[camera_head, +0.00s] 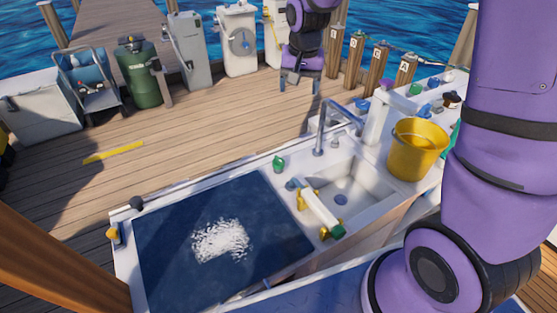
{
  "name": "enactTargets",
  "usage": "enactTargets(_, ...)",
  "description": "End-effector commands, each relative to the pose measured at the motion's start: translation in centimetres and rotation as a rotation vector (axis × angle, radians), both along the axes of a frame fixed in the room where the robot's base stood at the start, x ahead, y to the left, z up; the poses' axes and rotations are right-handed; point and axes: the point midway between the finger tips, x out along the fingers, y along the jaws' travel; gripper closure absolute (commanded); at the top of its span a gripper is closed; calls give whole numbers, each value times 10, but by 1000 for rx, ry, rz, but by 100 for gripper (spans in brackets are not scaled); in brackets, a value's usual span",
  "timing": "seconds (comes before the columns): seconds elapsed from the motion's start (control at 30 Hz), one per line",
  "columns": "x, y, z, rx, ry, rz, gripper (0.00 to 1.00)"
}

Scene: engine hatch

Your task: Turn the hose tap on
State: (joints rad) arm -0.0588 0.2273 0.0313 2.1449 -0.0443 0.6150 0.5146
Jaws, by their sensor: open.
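I cannot tell for sure which fitting is the hose tap. A grey curved faucet (322,128) rises behind the white sink (372,187). A small green fitting (279,163) stands at the back edge of the dark panel. My gripper (300,90) hangs at the top centre, pointing down, with its two fingers apart and nothing visible between them. In the picture it is above and left of the faucet and appears clear of it.
A yellow bucket (418,148) stands right of the sink. A white cylinder with yellow fittings (319,208) lies across the sink's left side. A dark blue panel (170,255) bears a white patch. Wooden posts (354,62) stand behind. My purple arm hides the right side.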

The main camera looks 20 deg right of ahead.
Motion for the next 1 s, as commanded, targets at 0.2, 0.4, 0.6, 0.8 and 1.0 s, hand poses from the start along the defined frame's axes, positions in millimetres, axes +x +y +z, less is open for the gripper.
enactTargets(0.2,37,12,-73,10,63,-69,25)
enactTargets(0.4,59,21,-142,16,113,-132,25)
enactTargets(0.6,68,28,-192,19,145,-178,25)
enactTargets(0.8,71,31,-212,20,155,-196,25)
enactTargets(1.0,71,31,-234,19,157,-198,25)
